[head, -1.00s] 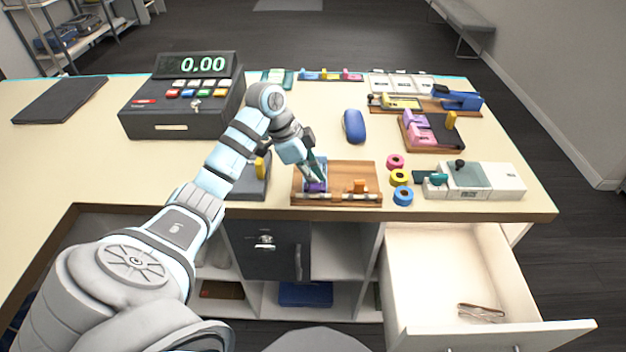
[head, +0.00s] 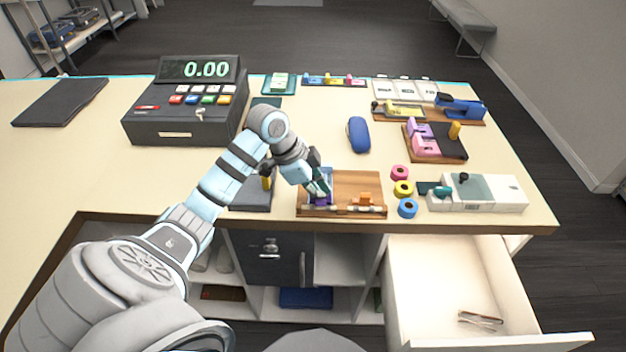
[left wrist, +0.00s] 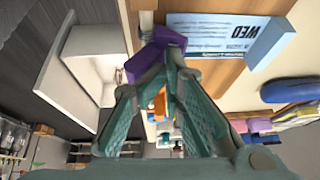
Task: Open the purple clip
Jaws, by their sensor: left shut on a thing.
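The purple clip (head: 319,200) sits at the front left of a wooden board (head: 352,186), at the board's front rail. In the left wrist view the purple clip (left wrist: 153,52) shows between my fingertips. My left gripper (head: 323,190) reaches down onto it and is shut on it. The left wrist view also shows the gripper (left wrist: 163,72) from behind. A light blue card marked WED (left wrist: 228,38) lies on the board next to the clip. The fingers partly hide the clip, and I cannot tell whether its jaws are apart. My right gripper is not in view.
An orange clip (head: 365,199) stands on the board's right side. Pink, yellow and blue tape rolls (head: 407,208) lie right of the board. A cash register (head: 185,112) stands back left, and a blue case (head: 358,135) behind the board. An open drawer (head: 440,285) juts out front right.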

